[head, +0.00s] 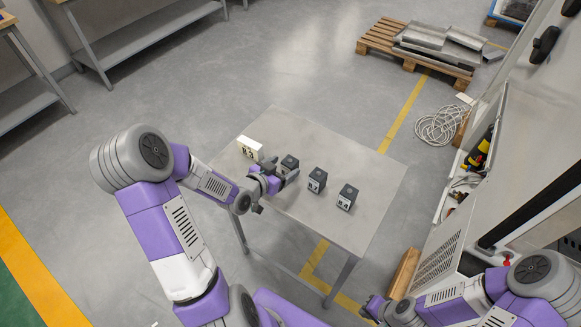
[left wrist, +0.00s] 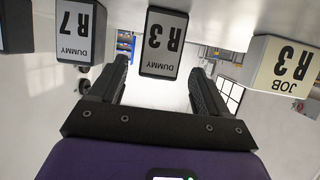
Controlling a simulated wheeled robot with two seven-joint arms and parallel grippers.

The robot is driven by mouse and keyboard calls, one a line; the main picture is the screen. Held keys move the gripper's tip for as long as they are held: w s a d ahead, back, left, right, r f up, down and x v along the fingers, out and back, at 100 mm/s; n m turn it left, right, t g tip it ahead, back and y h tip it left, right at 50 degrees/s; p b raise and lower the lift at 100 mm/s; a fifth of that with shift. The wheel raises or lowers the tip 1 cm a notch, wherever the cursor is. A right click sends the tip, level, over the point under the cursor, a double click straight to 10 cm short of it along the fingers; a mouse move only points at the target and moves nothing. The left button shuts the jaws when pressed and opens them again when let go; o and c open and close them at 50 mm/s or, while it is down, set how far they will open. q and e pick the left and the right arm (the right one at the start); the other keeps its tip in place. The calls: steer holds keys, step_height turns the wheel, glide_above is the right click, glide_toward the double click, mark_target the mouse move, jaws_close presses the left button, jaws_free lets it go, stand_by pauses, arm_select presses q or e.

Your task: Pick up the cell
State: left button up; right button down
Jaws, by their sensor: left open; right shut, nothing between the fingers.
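Several block-shaped cells stand in a row on a grey table (head: 330,150). The cream one (head: 249,148) is at the left end; in the left wrist view it (left wrist: 287,66) reads "JOB R3", upside down. The dark cell beside it (head: 290,162) reads "DUMMY R3" in the left wrist view (left wrist: 163,44). The middle dark cell (head: 317,180) reads "DUMMY R7" there (left wrist: 80,32). Another dark cell (head: 347,197) stands at the right end. My left gripper (head: 282,174) is open and empty, in front of the "DUMMY R3" cell. My right gripper (head: 371,307) is shut and empty, low at the right.
A pallet (head: 379,39) with metal plates lies on the floor behind. A coiled cable (head: 440,125) lies right of the table, near a large machine cabinet (head: 520,140). The table's back and right parts are bare. Shelved benches (head: 140,40) stand at the upper left.

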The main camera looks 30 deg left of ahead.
mark_target(285, 167)
arm_select(q)
steer(key=x, duration=0.4)
steer(key=shift+d+f, duration=0.1)
steer(key=shift+f, duration=0.05)
steer(key=c, duration=1.3)
step_height(285, 167, up, 10)
steer(key=shift+r+p, duration=0.1)
steer(key=shift+p, duration=1)
